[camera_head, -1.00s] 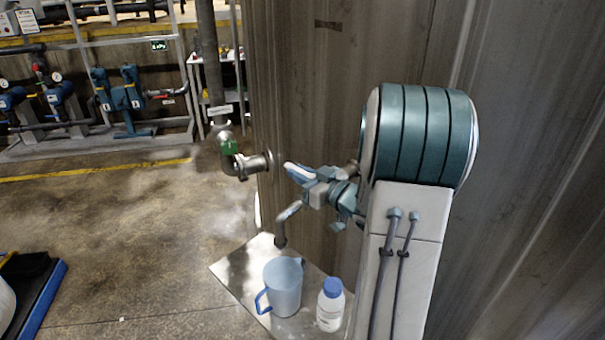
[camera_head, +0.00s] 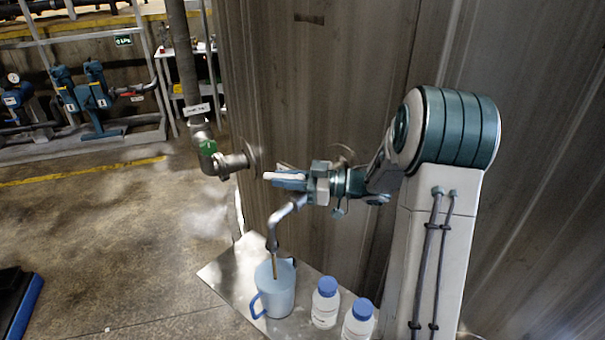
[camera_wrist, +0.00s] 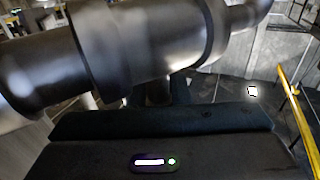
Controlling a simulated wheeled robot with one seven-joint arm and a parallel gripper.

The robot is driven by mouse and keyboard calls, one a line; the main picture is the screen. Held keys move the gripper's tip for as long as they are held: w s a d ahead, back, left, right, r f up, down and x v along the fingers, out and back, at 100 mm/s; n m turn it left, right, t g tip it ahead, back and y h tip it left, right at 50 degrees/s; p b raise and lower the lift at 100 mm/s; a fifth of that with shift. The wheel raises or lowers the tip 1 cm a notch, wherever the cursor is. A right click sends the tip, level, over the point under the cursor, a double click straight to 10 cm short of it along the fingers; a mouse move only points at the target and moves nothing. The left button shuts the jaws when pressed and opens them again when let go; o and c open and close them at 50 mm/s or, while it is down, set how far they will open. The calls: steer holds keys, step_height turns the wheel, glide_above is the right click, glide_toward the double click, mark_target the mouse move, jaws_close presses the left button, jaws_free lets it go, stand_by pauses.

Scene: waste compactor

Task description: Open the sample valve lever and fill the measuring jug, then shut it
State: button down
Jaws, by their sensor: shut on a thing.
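The clear blue measuring jug (camera_head: 281,292) stands upright on a metal shelf (camera_head: 228,272), its handle to the left. The bent sample spout (camera_head: 287,215) ends above it, and a thin brownish stream (camera_head: 275,265) runs from the spout into the jug. The level inside is not clear. My gripper (camera_head: 272,177) is just above the spout at the valve, shut on the sample valve lever. The lever itself is hidden by the fingers. In the wrist view, a dark pipe (camera_wrist: 150,45) crosses close above the gripper body (camera_wrist: 160,140).
Two white bottles with blue caps (camera_head: 325,303) (camera_head: 359,320) stand right of the jug. A flanged pipe with a green tag (camera_head: 208,147) is left of my gripper. The large tank wall (camera_head: 300,90) is behind. Open concrete floor (camera_head: 110,230) lies to the left.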

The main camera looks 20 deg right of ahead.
stand_by(0.4)
steer(key=c, duration=1.4)
jaws_free()
steer(key=shift+o, duration=0.2)
steer(key=b+v, duration=0.2)
steer(key=v, duration=1.2)
steer(key=shift+w, duration=0.15)
